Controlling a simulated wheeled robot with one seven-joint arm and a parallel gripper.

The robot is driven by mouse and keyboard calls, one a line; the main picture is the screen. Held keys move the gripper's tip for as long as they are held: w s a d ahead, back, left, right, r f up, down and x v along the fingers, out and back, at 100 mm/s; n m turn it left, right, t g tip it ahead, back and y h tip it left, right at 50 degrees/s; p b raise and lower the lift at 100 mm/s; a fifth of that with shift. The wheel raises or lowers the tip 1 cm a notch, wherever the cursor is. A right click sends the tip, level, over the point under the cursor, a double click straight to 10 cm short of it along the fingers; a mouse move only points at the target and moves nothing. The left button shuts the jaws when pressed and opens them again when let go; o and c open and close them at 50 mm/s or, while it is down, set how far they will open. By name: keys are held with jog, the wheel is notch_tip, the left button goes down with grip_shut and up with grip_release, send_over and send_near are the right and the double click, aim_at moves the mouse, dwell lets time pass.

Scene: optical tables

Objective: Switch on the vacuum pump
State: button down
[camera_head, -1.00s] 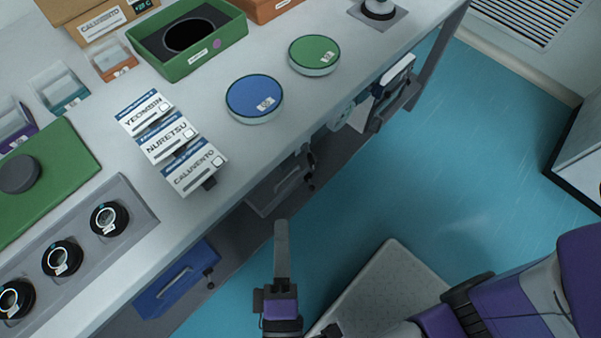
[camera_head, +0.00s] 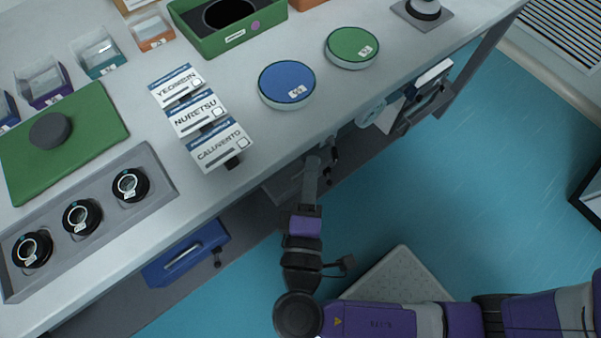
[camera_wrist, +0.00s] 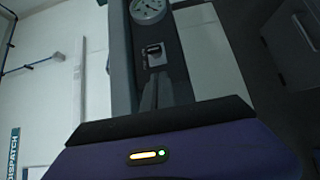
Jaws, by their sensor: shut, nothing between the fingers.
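In the wrist view a dark grey upright panel carries a round white dial gauge (camera_wrist: 148,10) at the top. Below it is a small switch (camera_wrist: 154,54) in a light frame. I take this to be the vacuum pump, though its whole body is not visible; whether the switch is on or off cannot be told. My gripper (camera_wrist: 156,82) is shut and empty, its fingertips just below the switch in the picture; contact cannot be told. In the head view my gripper (camera_head: 313,163) reaches toward the space under the table's front edge, where the switch does not show.
The table (camera_head: 330,108) overhangs the area in front of my gripper. On it stand three label cards (camera_head: 197,115), a blue round container (camera_head: 287,82) and a green one (camera_head: 352,46). A blue drawer (camera_head: 187,252) is below.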

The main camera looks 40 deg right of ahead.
jog(key=shift+s+d, duration=0.3)
jog(key=shift+d, duration=0.25)
jog(key=shift+s+d, duration=0.3)
jog(key=shift+d, duration=0.2)
